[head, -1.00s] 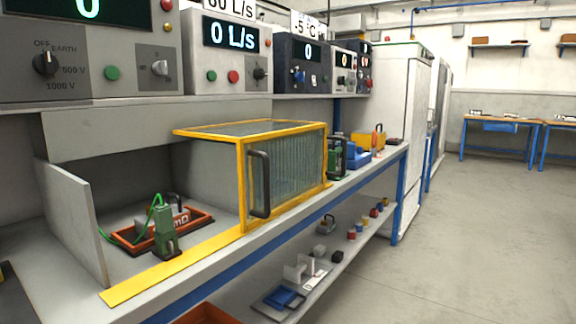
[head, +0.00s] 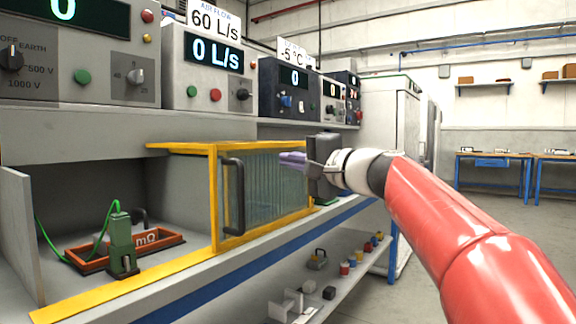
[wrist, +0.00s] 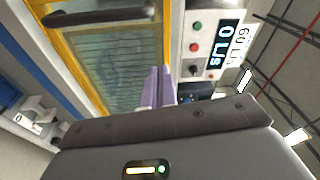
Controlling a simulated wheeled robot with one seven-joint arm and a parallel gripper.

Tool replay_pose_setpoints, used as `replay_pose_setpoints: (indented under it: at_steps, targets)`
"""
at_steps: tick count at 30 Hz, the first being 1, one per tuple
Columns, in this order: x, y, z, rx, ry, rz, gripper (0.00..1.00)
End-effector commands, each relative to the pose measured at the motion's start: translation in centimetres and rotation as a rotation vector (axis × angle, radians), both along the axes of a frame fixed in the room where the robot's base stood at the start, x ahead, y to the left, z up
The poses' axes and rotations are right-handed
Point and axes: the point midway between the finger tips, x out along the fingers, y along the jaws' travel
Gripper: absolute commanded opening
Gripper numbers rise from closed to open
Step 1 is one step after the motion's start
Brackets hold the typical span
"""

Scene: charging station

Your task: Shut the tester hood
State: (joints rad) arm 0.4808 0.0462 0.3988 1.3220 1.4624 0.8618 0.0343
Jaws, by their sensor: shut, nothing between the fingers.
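The tester hood (head: 264,192) is a yellow-framed clear cover at the right end of the tester on the bench, with a dark upright handle (head: 233,196) on its front left. It stands slid to the right, so the tester bay (head: 150,255) is open. Inside the bay are an orange tray (head: 80,250) and a green clamp-like part (head: 122,245) with a green cable. My gripper (head: 283,162) is shut and empty, in front of the hood's right part. In the wrist view, the shut purple fingers (wrist: 158,72) point toward the hood's ribbed pane (wrist: 105,60); contact cannot be told.
A shelf of instruments with dials and displays (head: 215,52) runs above the bench. A lower shelf (head: 350,262) holds small parts. The floor (head: 485,230) to the right is clear, with blue-legged tables (head: 495,158) at the back.

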Motion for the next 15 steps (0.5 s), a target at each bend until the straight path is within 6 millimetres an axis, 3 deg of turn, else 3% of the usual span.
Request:
replay_pose_setpoints:
  at_steps: [12, 15]
  targets:
    - [5.7, 5.8, 0.7, -0.002, 0.003, 0.005, 0.00]
    - [4.0, 6.3, 0.0, -0.006, -0.001, -0.001, 0.00]
